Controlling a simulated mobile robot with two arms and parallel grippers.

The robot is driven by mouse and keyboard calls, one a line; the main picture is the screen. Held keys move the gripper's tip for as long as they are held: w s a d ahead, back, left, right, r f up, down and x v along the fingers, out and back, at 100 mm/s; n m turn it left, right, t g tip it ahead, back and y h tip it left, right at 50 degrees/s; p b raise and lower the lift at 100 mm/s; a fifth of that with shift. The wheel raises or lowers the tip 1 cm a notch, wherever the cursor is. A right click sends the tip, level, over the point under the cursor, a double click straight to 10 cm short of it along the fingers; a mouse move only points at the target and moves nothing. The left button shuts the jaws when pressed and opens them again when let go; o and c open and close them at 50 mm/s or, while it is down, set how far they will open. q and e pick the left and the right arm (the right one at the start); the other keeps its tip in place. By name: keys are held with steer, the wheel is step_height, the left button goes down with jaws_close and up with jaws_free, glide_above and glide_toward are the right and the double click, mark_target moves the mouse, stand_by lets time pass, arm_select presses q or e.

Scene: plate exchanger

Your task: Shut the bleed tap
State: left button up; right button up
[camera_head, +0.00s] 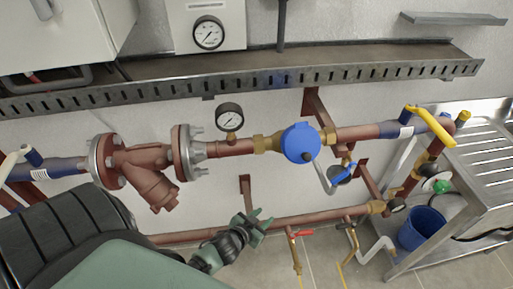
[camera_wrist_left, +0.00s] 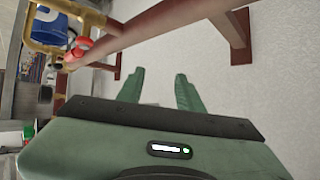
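Two small taps hang on the lower red-brown pipe (camera_head: 265,223): one with a red lever (camera_head: 300,233), another with a brownish lever (camera_head: 349,228) to its right. Yellow tubes run down below both. I cannot tell which is the bleed tap. My left gripper (camera_head: 264,217) is open and empty, left of the red-levered tap and apart from it, its fingers close to the lower pipe. In the left wrist view the two green fingers (camera_wrist_left: 160,84) stand apart with nothing between, and a red part (camera_wrist_left: 78,47) shows at upper left. My right gripper is out of view.
Above runs the main pipe with a strainer (camera_head: 143,175), a gauge (camera_head: 229,117) and a blue round unit (camera_head: 299,143). A yellow lever (camera_head: 431,124) is at right. Floor shows below the taps.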

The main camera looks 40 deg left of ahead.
arm_select(q)
steer(key=shift+s+a+f+g, duration=0.1)
steer(key=shift+s+f+g, duration=0.3)
steer(key=shift+s+f, duration=0.5)
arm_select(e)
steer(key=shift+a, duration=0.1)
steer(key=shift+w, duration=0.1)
